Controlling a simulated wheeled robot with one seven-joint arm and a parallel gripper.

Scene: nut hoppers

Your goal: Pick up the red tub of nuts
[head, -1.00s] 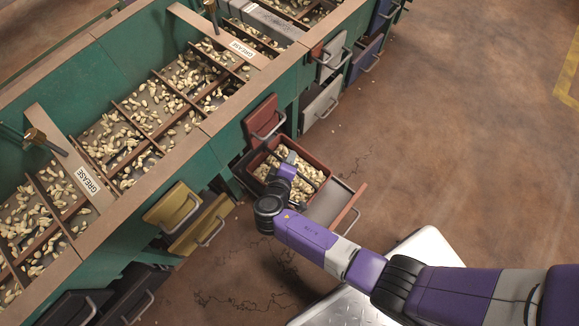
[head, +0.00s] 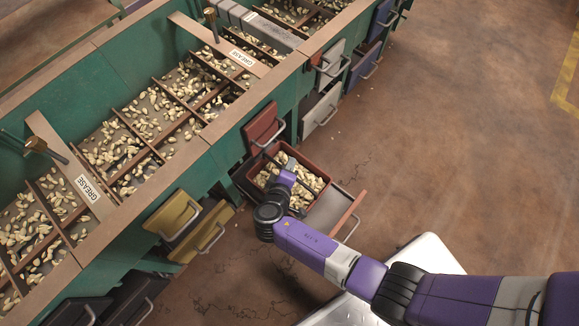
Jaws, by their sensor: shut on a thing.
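The red tub of nuts (head: 318,197) is an open box filled with pale nuts. It sits at the pulled-out drawer (head: 328,215) below the bench, and I cannot tell whether it rests on the drawer or is slightly above it. My gripper (head: 289,168) reaches in over the tub's near-left side and is shut on the tub. The fingertips and the exact grip point are small and partly hidden by the nuts and my purple wrist.
The green bench (head: 215,158) with nut-filled hoppers runs along the left. A red drawer front (head: 263,126) is just behind the tub, and yellow drawers (head: 207,236) are to the left. Brown floor (head: 470,150) is open at the right.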

